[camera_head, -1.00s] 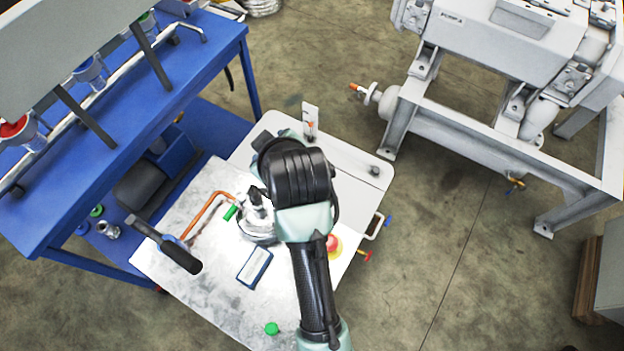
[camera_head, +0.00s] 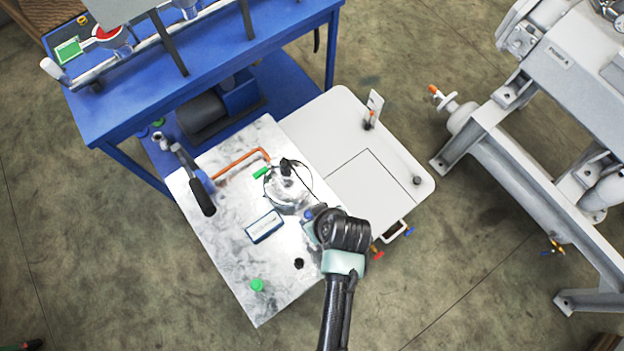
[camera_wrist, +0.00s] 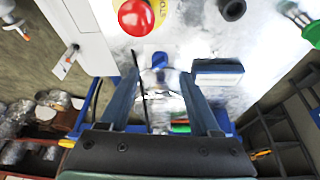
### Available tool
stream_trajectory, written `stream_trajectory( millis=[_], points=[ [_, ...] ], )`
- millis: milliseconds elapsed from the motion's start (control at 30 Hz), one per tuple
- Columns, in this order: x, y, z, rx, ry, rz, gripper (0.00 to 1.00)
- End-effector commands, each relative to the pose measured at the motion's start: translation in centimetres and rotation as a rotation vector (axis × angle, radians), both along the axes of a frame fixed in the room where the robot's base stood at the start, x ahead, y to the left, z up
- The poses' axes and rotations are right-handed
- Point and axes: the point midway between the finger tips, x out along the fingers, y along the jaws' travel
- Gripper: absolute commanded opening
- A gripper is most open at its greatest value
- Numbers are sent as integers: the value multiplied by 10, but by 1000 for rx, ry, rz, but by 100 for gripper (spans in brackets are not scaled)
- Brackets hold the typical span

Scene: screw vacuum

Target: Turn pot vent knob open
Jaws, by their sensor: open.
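The silver round pot (camera_head: 286,190) stands on the metal tabletop, with a black fitting on its lid. A small blue knob (camera_head: 308,214) is at the pot's lower-right side, close to my gripper (camera_wrist: 160,76). In the wrist view the blue knob (camera_wrist: 159,60) appears between my two open fingertips; whether either finger touches it I cannot tell. A green handle (camera_head: 261,173) is at the pot's upper left, near a copper pipe (camera_head: 240,163). My wrist hides the fingers in the head view.
A red emergency button (camera_wrist: 135,17) is beyond my fingers in the wrist view. A small blue-and-white box (camera_head: 264,227), a black-handled lever (camera_head: 202,197) and a green cap (camera_head: 257,285) are on the tabletop. The white panel (camera_head: 368,180) to the right is mostly clear.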

Motion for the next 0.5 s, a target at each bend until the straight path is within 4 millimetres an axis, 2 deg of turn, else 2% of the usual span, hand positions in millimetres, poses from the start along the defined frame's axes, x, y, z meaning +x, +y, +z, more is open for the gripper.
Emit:
stream_trajectory(
  millis=[233,500],
  points=[
    [13,7,-34,1,2,2,64],
    [18,10,-49,0,0,1,64]
  ],
)
